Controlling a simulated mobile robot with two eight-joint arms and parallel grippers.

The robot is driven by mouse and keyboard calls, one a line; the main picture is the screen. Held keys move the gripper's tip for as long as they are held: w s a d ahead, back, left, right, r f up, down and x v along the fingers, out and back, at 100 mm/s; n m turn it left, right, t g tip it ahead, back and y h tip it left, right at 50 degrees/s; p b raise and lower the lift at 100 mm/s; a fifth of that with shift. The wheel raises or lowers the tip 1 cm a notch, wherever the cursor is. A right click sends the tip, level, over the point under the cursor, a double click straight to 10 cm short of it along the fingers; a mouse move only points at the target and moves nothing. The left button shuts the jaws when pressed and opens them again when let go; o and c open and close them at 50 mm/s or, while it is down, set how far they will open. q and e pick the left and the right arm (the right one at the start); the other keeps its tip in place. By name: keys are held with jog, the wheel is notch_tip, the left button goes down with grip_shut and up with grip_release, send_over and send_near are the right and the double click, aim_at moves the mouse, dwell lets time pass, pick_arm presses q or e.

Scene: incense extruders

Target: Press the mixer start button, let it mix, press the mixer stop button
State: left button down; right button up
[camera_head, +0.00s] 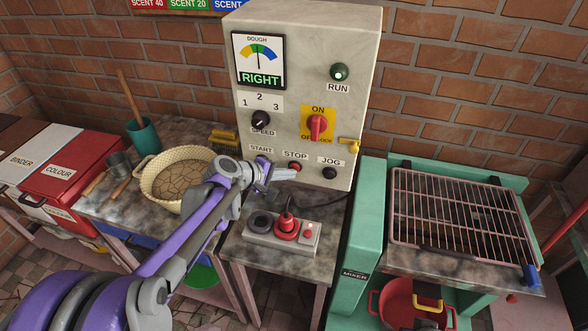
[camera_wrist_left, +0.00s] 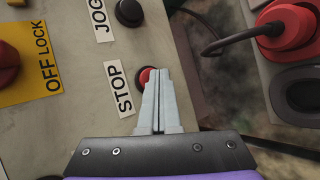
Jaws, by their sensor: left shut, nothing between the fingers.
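The mixer's control box (camera_head: 292,100) stands against the brick wall. On its lower front are labels START, STOP and JOG. The red stop button (camera_head: 295,166) shows just beyond my left gripper (camera_head: 290,174); the start button is hidden behind that gripper. In the left wrist view, the red stop button (camera_wrist_left: 146,74) is partly covered by my fingertips (camera_wrist_left: 161,72), which overlap its edge; I cannot tell whether they touch it. The fingers are together and empty. The dough gauge (camera_head: 259,61) reads RIGHT. The run lamp (camera_head: 340,72) is dark green with a bright spot. My right gripper is not in view.
A black jog button (camera_head: 329,173) sits right of stop. A cream basin (camera_head: 151,184) stands left. The green mixer (camera_head: 365,230) with a wire grid (camera_head: 450,205) is right.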

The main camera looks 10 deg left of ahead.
pick_arm(q)
jog(key=shift+w, duration=0.25)
jog(key=shift+s, duration=0.1)
dwell(0.4)
jog(key=shift+s, duration=0.8)
jog(key=s, duration=0.5)
jog(key=shift+a, duration=0.1)
dwell(0.4)
